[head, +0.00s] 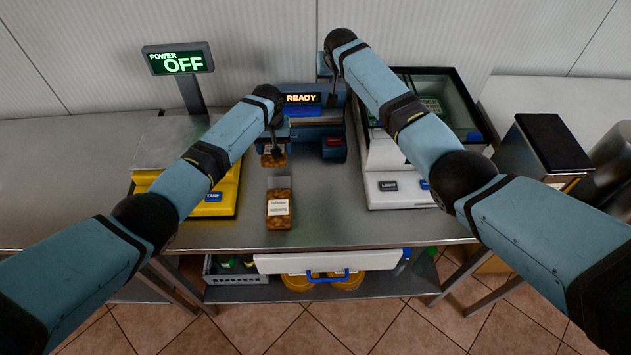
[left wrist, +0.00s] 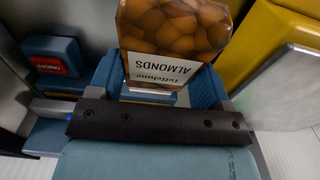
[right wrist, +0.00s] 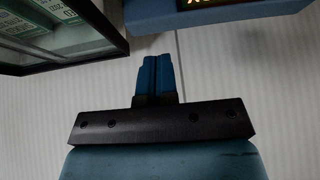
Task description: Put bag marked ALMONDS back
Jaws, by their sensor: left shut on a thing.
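The bag marked ALMONDS (left wrist: 172,28), clear with brown nuts and a white label, is between the fingers of my left gripper (left wrist: 158,88), which is shut on it. In the head view the bag (head: 273,160) shows only in part under my left gripper (head: 272,148), in front of the blue machine with the READY display. A second bag (head: 279,208) of brown contents with a white label lies on the counter nearer me; its print is too small to read. My right gripper (right wrist: 158,75) is shut and empty, up by the wall.
The READY machine (head: 302,98) has a red button. A yellow scale (head: 227,200) with an OFF display (head: 179,60) stands left, a white case with a glass top (head: 388,190) right. A white drawer front (head: 345,261) is below. The counter between scale and case is mostly free.

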